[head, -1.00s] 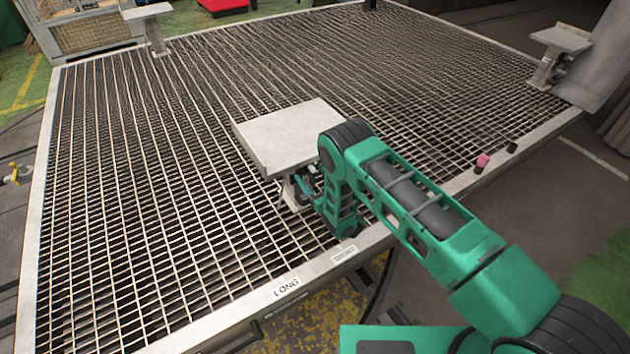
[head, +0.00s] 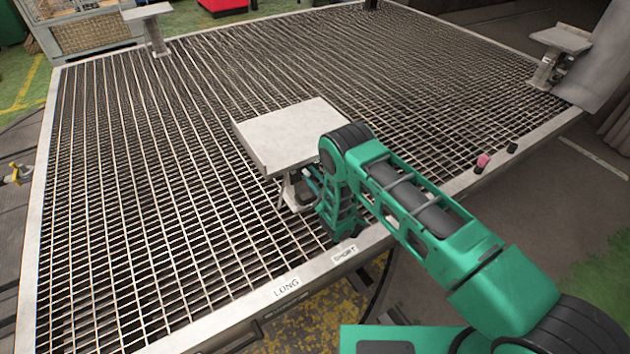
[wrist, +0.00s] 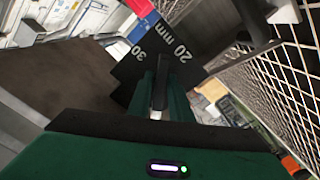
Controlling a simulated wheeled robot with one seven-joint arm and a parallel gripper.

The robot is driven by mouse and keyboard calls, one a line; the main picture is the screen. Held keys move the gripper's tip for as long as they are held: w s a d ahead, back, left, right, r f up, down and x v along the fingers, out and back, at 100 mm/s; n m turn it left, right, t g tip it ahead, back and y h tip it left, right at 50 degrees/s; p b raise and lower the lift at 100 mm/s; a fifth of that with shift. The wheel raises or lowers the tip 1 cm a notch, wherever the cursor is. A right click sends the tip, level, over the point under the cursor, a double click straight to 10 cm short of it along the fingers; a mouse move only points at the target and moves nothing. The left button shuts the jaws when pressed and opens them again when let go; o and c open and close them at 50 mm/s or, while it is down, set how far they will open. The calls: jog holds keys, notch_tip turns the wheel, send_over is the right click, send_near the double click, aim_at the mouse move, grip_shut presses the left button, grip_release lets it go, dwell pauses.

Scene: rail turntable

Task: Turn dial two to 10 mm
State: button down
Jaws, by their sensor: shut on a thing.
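In the wrist view a black dial (wrist: 130,72) with stepped edges carries the white markings "20 mm" and "30". The "20 mm" marking is nearest the top of my fingers, to their right; "30" is to the left. No "10" marking and no dial number can be read. In the head view my arm hides most of the gripper and the dial, beside the near pedestal with a flat grey top (head: 288,136).
The pedestal stands on a wide metal grating (head: 150,210) with a pale frame. Labels "LONG" (head: 286,288) and "SHORT" (head: 345,254) are on the near edge. Two more pedestals (head: 147,12) (head: 560,38) stand farther back. Pink and black knobs (head: 483,160) sit on the right edge.

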jog(key=n, duration=0.6)
jog(key=shift+a, duration=0.1)
jog(key=n, duration=0.6)
jog(key=c, duration=0.6)
grip_release()
jog(key=shift+o, duration=0.2)
jog(key=shift+s+d, duration=0.4)
jog(key=shift+d, duration=0.15)
jog(key=v, duration=0.8)
jog(key=shift+a, duration=0.1)
